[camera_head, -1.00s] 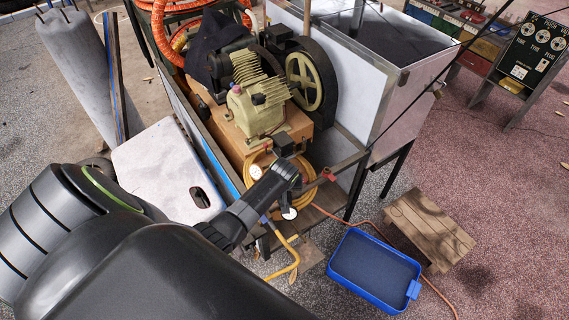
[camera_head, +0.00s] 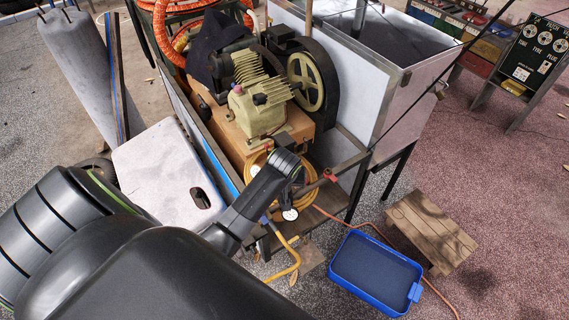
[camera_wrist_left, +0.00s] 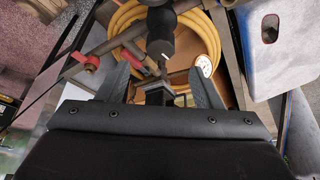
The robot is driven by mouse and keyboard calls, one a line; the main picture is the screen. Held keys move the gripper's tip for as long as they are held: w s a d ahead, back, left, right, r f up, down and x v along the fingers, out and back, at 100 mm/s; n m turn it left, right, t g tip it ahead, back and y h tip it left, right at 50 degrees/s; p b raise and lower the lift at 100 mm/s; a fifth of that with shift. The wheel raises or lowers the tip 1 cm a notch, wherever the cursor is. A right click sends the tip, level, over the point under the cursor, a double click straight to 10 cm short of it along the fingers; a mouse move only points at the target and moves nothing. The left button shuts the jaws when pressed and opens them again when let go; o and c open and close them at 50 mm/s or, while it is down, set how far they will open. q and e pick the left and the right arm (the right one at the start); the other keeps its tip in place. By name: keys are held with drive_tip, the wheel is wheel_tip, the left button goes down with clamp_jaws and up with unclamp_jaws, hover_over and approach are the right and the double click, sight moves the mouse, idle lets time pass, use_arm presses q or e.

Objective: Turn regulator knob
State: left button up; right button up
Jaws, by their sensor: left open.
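My left gripper (camera_head: 287,166) is over the front end of the cart, beside the coiled yellow hose. In the left wrist view its two fingers (camera_wrist_left: 158,66) are spread apart. A dark cylindrical knob with a white mark (camera_wrist_left: 160,40) lies ahead, in line with the gap between the fingers; I see no clear contact. A white-faced gauge (camera_wrist_left: 203,66) is close to one fingertip. In the head view a white gauge (camera_head: 290,214) shows just below the gripper, and the knob is mostly hidden by it. My right gripper is not in view.
The compressor (camera_head: 258,105) stands on the cart behind the gripper. A rail with a red valve handle (camera_wrist_left: 91,63) runs close beside the gripper. The yellow hose coil (camera_wrist_left: 205,25) lies behind the knob. A blue tray (camera_head: 375,272) and wooden stool (camera_head: 430,228) stand on the ground.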

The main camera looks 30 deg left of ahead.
use_arm(q)
drive_tip(key=v, duration=0.9)
drive_tip(key=shift+b, duration=0.45)
drive_tip(key=s+a+f+m, duration=0.15)
drive_tip(key=s+m, duration=0.35)
drive_tip(key=s, duration=1.9)
wheel_tip(320, 180, down, 33)
drive_tip(key=s+a+g+h+b, duration=0.1)
drive_tip(key=g+b, duration=0.1)
drive_tip(key=b, duration=0.5)
drive_tip(key=s+f+b, duration=0.2)
drive_tip(key=s+f, duration=0.5)
drive_tip(key=f, duration=0.3)
drive_tip(key=s+d+f+b, duration=0.1)
drive_tip(key=s+f+b, duration=0.2)
drive_tip(key=s+f, duration=0.4)
wheel_tip(320, 180, down, 3)
drive_tip(key=shift+s+m+g, duration=0.2)
drive_tip(key=shift+m+g, duration=0.1)
drive_tip(key=shift+g, duration=0.1)
